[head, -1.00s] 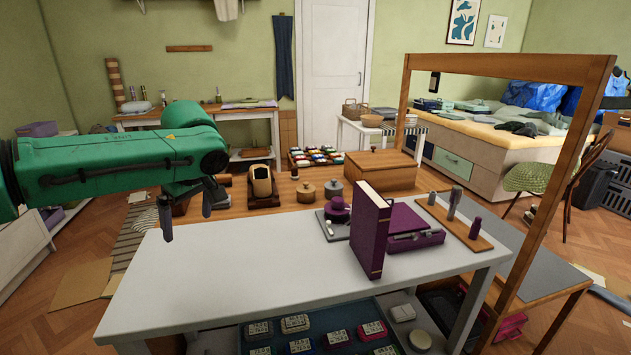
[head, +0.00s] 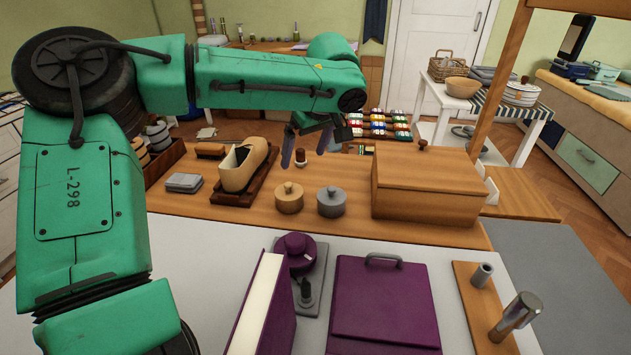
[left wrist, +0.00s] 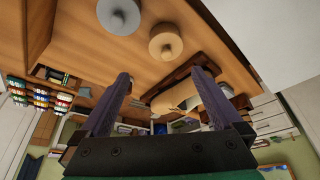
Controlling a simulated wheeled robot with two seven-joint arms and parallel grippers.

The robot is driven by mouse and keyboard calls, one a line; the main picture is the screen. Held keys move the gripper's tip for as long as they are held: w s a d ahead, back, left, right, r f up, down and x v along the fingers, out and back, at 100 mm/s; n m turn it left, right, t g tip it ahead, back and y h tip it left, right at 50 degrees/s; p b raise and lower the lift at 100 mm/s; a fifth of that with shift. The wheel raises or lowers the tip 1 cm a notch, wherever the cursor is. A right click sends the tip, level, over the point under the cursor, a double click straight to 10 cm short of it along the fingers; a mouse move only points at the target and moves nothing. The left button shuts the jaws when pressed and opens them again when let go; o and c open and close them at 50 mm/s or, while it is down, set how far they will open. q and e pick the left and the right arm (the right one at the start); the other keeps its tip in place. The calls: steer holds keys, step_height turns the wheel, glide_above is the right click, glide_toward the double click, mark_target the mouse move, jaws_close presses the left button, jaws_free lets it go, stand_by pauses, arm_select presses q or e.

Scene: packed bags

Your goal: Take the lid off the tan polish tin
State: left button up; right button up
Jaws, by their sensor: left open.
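The tan polish tin (head: 289,200), round with a knobbed lid on it, stands upright on the wooden bench. It also shows in the left wrist view (left wrist: 165,44), beyond the fingertips. A similar grey tin (head: 331,203) stands just right of it, also seen in the left wrist view (left wrist: 118,16). My left gripper (head: 306,152) is open and empty, in the air above and behind the tan tin in the head view, apart from it. Its two dark fingers show in the left wrist view (left wrist: 161,78) with nothing held between them. My right gripper is out of view.
A tan shoe on a dark stand (head: 245,170) is left of the tins. A wooden box (head: 430,190) is right of them. A purple book (head: 262,305) and purple case (head: 385,305) are in front on the white table.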

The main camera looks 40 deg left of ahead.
arm_select(q)
glide_above(290, 187)
steer(key=s+d, duration=0.2)
step_height(290, 187, down, 6)
steer(key=x, duration=0.3)
steer(key=w+x, duration=0.1)
steer(key=x, duration=0.2)
steer(key=shift+w+d+f, duration=0.1)
steer(key=shift+w+f, duration=0.15)
steer(key=shift+f, duration=0.1)
steer(key=shift+c, duration=0.6)
steer(key=shift+r, duration=0.1)
steer(key=c, duration=0.9)
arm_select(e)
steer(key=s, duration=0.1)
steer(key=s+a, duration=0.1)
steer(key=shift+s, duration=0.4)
